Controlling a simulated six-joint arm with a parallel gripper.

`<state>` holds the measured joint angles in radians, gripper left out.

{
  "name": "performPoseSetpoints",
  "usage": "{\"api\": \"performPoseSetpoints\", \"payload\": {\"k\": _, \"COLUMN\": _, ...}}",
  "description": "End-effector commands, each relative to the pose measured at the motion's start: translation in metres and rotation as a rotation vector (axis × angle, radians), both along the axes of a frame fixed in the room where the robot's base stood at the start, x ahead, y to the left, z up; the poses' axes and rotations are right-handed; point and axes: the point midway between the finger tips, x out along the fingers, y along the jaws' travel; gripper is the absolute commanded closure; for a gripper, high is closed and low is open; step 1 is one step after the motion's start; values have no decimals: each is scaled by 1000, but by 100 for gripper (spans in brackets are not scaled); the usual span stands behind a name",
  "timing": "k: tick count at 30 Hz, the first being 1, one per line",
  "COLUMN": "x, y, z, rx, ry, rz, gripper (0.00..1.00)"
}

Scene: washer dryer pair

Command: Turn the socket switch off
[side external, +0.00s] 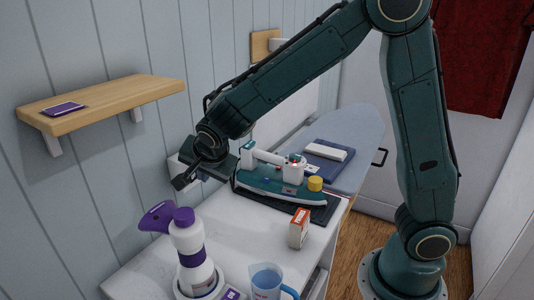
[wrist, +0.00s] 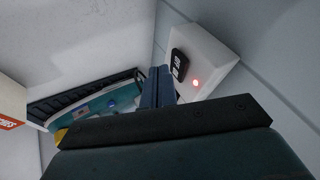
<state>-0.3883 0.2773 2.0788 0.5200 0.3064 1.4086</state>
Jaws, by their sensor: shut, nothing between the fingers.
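The wall socket (wrist: 212,56) is a white plate with a dark rocker switch (wrist: 179,65) and a lit red lamp (wrist: 195,83) in the wrist view. In the side view only part of the socket (side external: 176,166) shows behind my gripper. My gripper (side external: 178,184) is shut and empty, held close to the wall above the counter. In the wrist view its shut fingers (wrist: 158,82) are just beside the switch. I cannot tell whether they touch it.
A teal iron (side external: 280,185) stands on a dark mat on the white counter (side external: 245,238), near my gripper. A white and purple bottle (side external: 188,250), a small box (side external: 299,228) and a measuring jug (side external: 266,282) stand nearer the front. A wooden shelf (side external: 150,92) is above left.

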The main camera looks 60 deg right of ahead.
Motion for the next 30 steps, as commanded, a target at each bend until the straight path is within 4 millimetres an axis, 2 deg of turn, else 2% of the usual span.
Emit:
{"api": "performPoseSetpoints", "payload": {"k": 7, "x": 13, "y": 2, "z": 0, "rx": 0, "ry": 2, "rz": -1, "gripper": 100}}
{"api": "performPoseSetpoints", "payload": {"k": 20, "x": 15, "y": 2, "z": 0, "rx": 0, "ry": 2, "rz": -3, "gripper": 100}}
{"api": "performPoseSetpoints", "payload": {"k": 30, "x": 22, "y": 5, "z": 0, "rx": -1, "ry": 1, "rz": -89, "gripper": 100}}
